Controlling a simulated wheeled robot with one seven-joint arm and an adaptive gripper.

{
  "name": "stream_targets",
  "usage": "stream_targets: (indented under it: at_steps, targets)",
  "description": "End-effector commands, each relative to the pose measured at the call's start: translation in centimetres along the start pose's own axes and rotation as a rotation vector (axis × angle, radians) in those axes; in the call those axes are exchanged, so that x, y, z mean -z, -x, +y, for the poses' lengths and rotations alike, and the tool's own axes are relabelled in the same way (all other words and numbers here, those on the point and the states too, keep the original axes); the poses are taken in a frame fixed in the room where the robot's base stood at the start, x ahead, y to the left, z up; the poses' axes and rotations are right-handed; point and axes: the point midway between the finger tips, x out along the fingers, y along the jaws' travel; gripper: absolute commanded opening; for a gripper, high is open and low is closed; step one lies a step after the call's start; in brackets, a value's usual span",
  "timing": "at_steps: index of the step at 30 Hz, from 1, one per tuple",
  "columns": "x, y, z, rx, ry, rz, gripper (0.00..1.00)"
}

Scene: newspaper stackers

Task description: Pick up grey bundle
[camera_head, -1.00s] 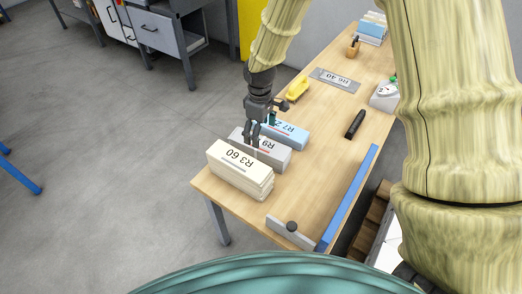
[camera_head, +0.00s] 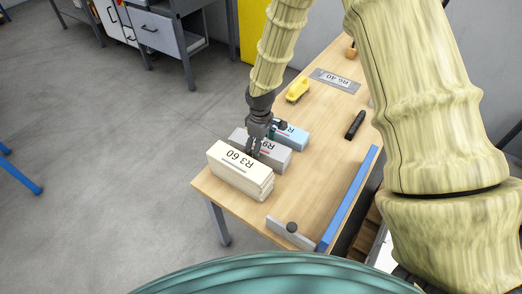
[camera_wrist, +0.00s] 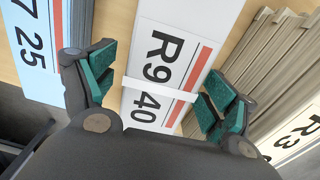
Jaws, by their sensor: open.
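The grey bundle (camera_head: 278,158) lies on the table between the cream bundle and the blue bundle. In the wrist view its white label reads R9 40 (camera_wrist: 165,55), with a red stripe and a pale band across it. My gripper (camera_head: 254,152) is over the grey bundle. In the wrist view the green-padded fingers of my gripper (camera_wrist: 155,92) are open, one on each side of the bundle. I cannot tell whether the pads touch it. The fingers hide part of the bundle in the head view.
The cream bundle R3 60 (camera_head: 238,172) stands close on one side, the blue bundle (camera_head: 292,134) on the other. The table (camera_head: 310,180) also holds a yellow tool (camera_head: 298,90), a black object (camera_head: 355,125), a grey plate (camera_head: 335,80) and a blue rail (camera_head: 350,195).

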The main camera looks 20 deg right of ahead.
Motion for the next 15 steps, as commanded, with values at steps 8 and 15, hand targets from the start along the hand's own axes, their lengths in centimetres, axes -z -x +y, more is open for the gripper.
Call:
stream_targets:
  at_steps: [8,15]
  targets:
    - [0.02,0.03,-0.02,0.000,0.001,0.000,0.58]
    - [0.03,0.04,-0.01,0.000,0.001,0.000,0.15]
